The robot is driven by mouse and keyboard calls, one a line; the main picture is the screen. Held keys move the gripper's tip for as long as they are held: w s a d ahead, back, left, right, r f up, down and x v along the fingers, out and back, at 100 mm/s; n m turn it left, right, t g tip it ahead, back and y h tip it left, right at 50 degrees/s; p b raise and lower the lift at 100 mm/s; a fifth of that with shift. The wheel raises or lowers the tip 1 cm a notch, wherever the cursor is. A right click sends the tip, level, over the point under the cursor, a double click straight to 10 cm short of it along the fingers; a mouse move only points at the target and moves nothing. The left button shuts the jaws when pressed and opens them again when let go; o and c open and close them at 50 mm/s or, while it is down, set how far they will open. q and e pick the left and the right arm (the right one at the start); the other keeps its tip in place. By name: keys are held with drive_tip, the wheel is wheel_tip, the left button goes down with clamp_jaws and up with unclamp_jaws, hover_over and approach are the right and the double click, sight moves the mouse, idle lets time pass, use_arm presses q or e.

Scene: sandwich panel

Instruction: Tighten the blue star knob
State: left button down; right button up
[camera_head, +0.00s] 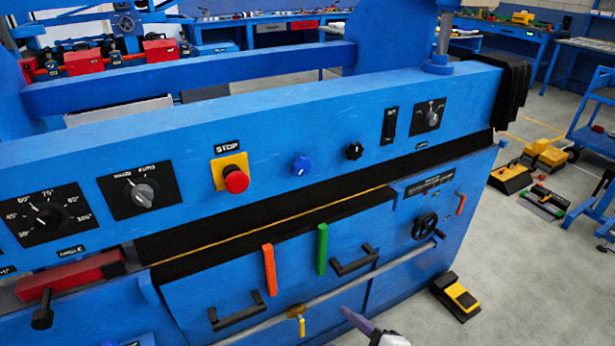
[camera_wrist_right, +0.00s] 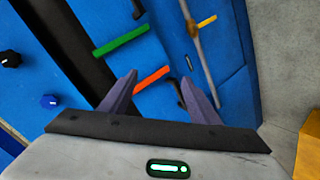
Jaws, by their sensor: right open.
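The blue star knob (camera_head: 302,166) sits on the blue machine's upper front panel (camera_head: 385,160), between the red STOP button (camera_head: 235,179) and a black knob (camera_head: 354,151). It also shows at the left edge of the right wrist view (camera_wrist_right: 49,101). My right gripper (camera_head: 352,318) is low at the bottom of the head view, well below the knob. In the right wrist view its two purple fingers (camera_wrist_right: 158,80) are apart with nothing between them. The knob lies outside the fingers, to their left. My left gripper is not in view.
Below the panel are an orange handle (camera_head: 269,269), a green handle (camera_head: 322,249), black pull handles (camera_head: 355,260) and a grey horizontal bar (camera_head: 345,289) with a yellow valve (camera_head: 300,318). A yellow-and-black pedal (camera_head: 457,295) stands on the floor to the right.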

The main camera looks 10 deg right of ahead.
drive_tip(key=w+a+r+n+t+y+b, duration=0.1)
drive_tip(key=w+a+r+n+t, duration=0.15)
drive_tip(key=w+r+n, duration=1.05)
drive_tip(key=n+t+y, duration=0.1)
drive_tip(key=n+t, duration=0.2)
drive_tip(key=n, duration=0.9)
approach(303, 169)
drive_tip(key=b+x, duration=0.1)
drive_tip(key=x, duration=0.7)
drive_tip(key=c, duration=1)
